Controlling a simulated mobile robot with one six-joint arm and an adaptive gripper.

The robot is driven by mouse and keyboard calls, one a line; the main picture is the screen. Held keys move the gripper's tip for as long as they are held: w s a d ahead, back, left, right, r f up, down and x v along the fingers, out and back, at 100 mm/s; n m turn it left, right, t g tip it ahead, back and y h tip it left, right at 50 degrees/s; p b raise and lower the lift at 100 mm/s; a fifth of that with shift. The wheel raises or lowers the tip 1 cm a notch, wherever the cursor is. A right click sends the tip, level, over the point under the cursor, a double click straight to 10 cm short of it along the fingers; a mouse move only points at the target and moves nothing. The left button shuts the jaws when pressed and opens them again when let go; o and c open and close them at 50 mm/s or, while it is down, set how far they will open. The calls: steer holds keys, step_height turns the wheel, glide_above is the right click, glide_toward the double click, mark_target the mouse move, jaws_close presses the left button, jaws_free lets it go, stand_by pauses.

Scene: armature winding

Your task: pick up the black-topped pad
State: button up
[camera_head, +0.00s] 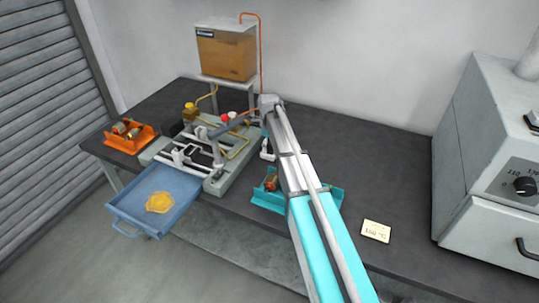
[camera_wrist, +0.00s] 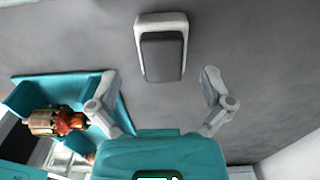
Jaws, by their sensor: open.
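The black-topped pad (camera_wrist: 163,52) lies on the dark bench top in the wrist view, at the upper middle. It has a pale rim and a dark top. My gripper (camera_wrist: 160,76) is open, with one grey finger on each side of the picture. The pad shows between and beyond the fingertips, and nothing is held. I cannot tell the height of the fingers above the bench. In the head view my arm crosses the bench, and I cannot make out the pad or the fingers clearly there.
A teal tray (camera_wrist: 122,104) with a copper-wound armature (camera_wrist: 52,121) is close to my left finger. In the head view, a grey fixture (camera_head: 213,187), a blue drawer (camera_head: 128,204) and an orange holder (camera_head: 122,145) stand left.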

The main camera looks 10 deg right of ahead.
mark_target(269, 148)
steer(key=shift+w+f+b, duration=0.15)
steer(key=shift+f+b, duration=1.75)
steer(key=shift+f, duration=0.3)
steer(key=c, duration=1.1)
steer(key=shift+r, duration=0.15)
step_height(269, 148, up, 10)
steer(key=p, duration=1)
